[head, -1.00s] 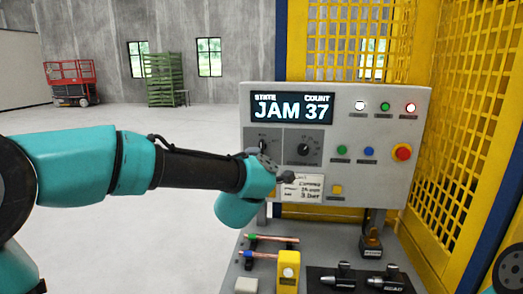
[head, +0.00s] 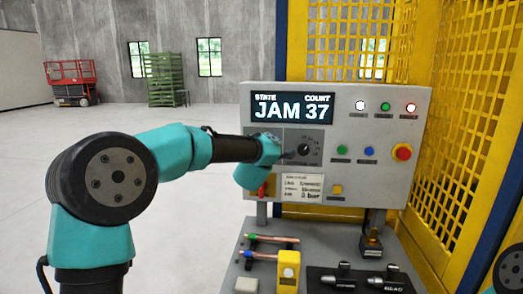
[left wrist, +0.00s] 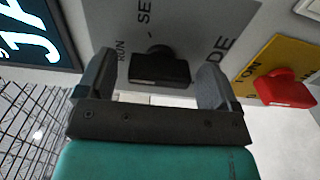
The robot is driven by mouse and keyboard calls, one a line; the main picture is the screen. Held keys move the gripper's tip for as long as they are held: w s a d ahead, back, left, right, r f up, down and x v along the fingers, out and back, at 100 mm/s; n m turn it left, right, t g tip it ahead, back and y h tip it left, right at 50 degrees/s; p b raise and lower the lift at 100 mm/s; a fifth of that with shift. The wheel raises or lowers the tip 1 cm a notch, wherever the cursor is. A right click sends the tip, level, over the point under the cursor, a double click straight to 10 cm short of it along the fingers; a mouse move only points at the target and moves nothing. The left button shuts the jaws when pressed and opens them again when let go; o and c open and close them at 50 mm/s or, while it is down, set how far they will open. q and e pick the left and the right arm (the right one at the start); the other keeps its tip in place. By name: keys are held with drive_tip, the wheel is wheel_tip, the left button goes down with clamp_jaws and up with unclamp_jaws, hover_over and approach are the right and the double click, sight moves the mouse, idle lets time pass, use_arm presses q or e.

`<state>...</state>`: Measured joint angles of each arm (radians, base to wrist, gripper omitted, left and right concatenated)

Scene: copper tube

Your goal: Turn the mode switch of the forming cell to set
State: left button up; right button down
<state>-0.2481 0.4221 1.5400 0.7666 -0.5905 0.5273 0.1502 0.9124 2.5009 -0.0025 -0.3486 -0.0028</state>
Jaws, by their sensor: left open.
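The mode switch is a black knob (left wrist: 160,68) on a grey plate marked RUN, SE and DE in the left wrist view. My left gripper (left wrist: 156,62) is open. Its two fingers stand on either side of the knob with a gap at each side, and I see no contact. Which label the knob points at is unclear. In the head view my left gripper (head: 277,152) is in front of the left part of the control panel (head: 385,185) and hides the mode switch. My right gripper is out of view.
A red switch on a yellow plate (head: 265,188) is just below my left gripper. A second knob (head: 303,150) is close on its right. The display (head: 292,108) reads JAM 37. Copper tubes (head: 270,238) lie on the bench below. A red emergency button (head: 402,152) is farther right.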

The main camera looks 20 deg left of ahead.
use_arm(q)
drive_tip(key=shift+w, duration=0.25)
drive_tip(key=c, duration=0.9)
